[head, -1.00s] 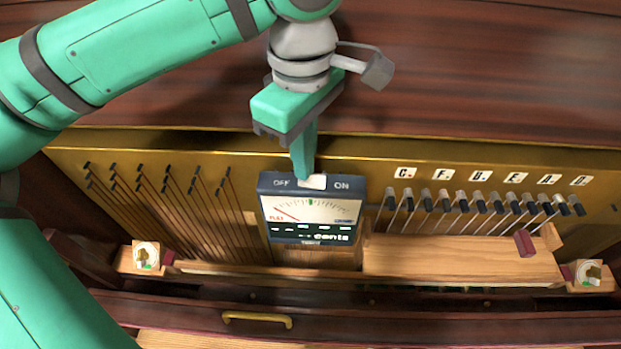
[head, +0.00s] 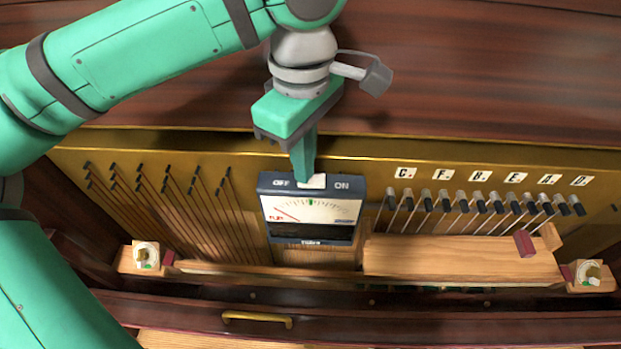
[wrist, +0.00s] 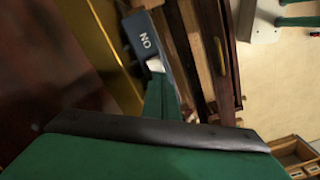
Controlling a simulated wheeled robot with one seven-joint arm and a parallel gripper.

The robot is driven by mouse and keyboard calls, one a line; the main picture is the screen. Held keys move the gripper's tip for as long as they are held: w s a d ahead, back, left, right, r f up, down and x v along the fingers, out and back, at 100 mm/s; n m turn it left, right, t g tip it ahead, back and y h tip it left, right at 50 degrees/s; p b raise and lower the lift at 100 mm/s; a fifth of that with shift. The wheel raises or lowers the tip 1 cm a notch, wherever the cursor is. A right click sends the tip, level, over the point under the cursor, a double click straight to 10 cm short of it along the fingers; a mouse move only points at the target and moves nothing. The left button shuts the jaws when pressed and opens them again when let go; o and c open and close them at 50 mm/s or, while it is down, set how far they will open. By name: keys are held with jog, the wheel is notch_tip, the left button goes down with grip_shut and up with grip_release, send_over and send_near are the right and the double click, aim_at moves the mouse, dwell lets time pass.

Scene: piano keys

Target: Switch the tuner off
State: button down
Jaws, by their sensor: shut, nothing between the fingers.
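The tuner (head: 345,209) is a dark blue box with a white dial face, standing against the brass panel. Its top edge has OFF at left, ON at right and a white switch (head: 314,182) between them. The lower strip of its face is dark. My gripper (head: 304,178) is shut and empty, pointing down with its fingertips at the switch's left part; I cannot tell whether they touch. In the wrist view the tuner (wrist: 148,38) shows its ON label, and the white switch (wrist: 155,65) is just beyond my fingers. The switch's exact position is partly hidden.
Rows of tuning pins (head: 165,180) stand left of the tuner and more pins (head: 480,205) to its right, under letter tiles (head: 480,176). A wooden block (head: 460,260) lies low on the right. A brass handle (head: 257,319) is on the front rail.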

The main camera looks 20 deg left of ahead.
notch_tip(320, 180, up, 7)
dwell(0.8)
jog(key=shift+f, duration=0.15)
dwell(0.4)
